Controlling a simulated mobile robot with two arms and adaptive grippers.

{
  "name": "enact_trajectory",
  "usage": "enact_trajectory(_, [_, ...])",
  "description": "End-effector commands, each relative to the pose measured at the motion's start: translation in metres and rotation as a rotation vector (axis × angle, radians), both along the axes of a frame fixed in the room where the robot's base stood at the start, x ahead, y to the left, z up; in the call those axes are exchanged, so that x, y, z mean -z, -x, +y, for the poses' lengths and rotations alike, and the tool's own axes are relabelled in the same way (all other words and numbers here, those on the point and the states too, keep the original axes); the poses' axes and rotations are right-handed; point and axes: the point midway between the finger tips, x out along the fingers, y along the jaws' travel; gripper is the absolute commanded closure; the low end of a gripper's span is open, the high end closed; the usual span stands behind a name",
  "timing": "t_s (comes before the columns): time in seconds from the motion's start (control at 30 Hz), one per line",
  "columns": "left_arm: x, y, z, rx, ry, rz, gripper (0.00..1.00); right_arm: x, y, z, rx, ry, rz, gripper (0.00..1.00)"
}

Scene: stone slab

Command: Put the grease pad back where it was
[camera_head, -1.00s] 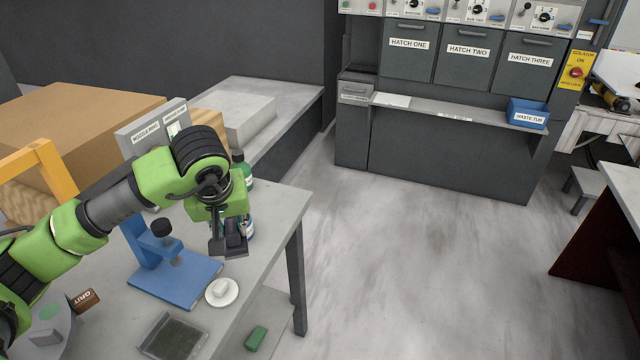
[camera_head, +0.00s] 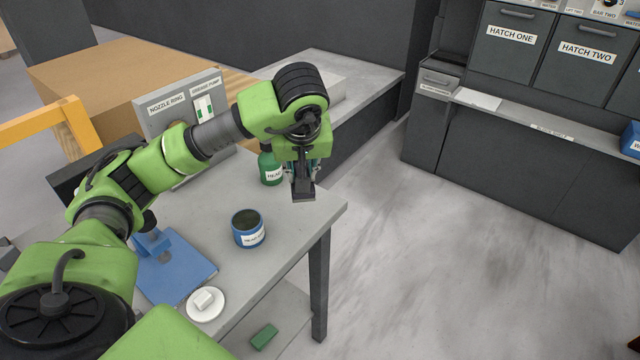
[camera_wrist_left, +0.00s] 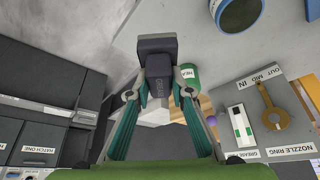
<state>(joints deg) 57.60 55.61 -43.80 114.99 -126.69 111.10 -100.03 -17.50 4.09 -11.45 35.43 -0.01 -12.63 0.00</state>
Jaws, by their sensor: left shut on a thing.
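The grease pad (camera_wrist_left: 157,66) is a dark block with a wider flat end and partly readable lettering. My left gripper (camera_wrist_left: 157,98) is shut on it, with a finger on each side in the left wrist view. In the head view the pad (camera_head: 303,192) hangs below my left gripper (camera_head: 302,178), over the far right part of the table (camera_head: 285,229), just right of a green bottle (camera_head: 271,166). Whether it touches the tabletop is unclear. My right gripper is not in view.
A blue tin (camera_head: 248,231) with dark contents stands in front of the bottle. A white dish (camera_head: 190,309) with a white block and a blue stand (camera_head: 178,268) are nearer. A nozzle-ring panel (camera_head: 160,118) stands behind. Bare tabletop surrounds the tin.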

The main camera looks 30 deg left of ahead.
Motion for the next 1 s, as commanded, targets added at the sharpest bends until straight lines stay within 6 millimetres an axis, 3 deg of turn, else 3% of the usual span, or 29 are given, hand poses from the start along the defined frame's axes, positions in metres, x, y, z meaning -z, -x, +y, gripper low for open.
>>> enact_trajectory(0.17, [0.016,-0.041,0.011,-0.002,0.004,0.005,1.0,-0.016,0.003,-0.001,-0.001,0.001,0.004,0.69])
enact_trajectory(0.4, [0.06,-0.073,0.02,0.001,0.002,0.003,1.0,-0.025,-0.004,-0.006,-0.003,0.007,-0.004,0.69])
enact_trajectory(0.67, [0.079,-0.088,0.024,0.001,0.002,0.003,1.0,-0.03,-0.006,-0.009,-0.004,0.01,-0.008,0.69])
enact_trajectory(0.83, [0.1,-0.086,0.024,0.001,0.002,0.003,1.0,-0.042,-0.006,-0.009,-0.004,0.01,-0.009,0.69])
enact_trajectory(1.0, [0.107,-0.087,0.024,0.002,0.0,0.0,1.0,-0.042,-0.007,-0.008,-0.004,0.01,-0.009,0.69])
